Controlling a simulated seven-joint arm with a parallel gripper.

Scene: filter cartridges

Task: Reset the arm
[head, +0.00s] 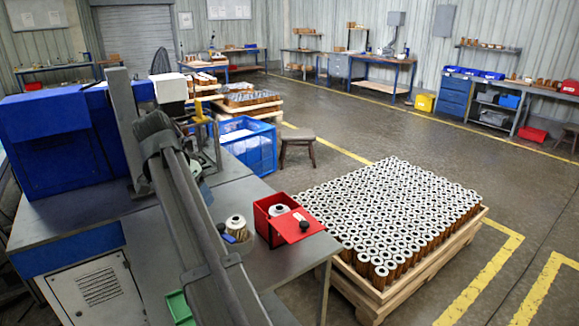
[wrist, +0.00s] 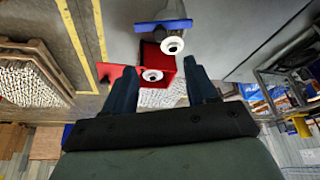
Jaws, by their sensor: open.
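My gripper (wrist: 161,72) shows in the wrist view with its two dark fingers spread apart and nothing held between them. Beyond the fingers is an open red box (wrist: 178,84) with a white-topped filter cartridge (wrist: 152,75) inside. A second cartridge (wrist: 172,45) stands outside it, beside a blue piece (wrist: 165,25). In the head view, the red box (head: 263,222) stands on the grey bench, with the loose cartridge (head: 236,229) to its left. My arm crosses the middle of the head view, and I cannot make out the fingers there.
A wooden pallet (head: 372,305) packed with cartridges stands on the floor right of the bench. A blue machine (head: 60,140) stands at left. A green tray (head: 179,307) is partly hidden by my arm. A blue crate (head: 247,150) and a stool (head: 298,135) stand behind.

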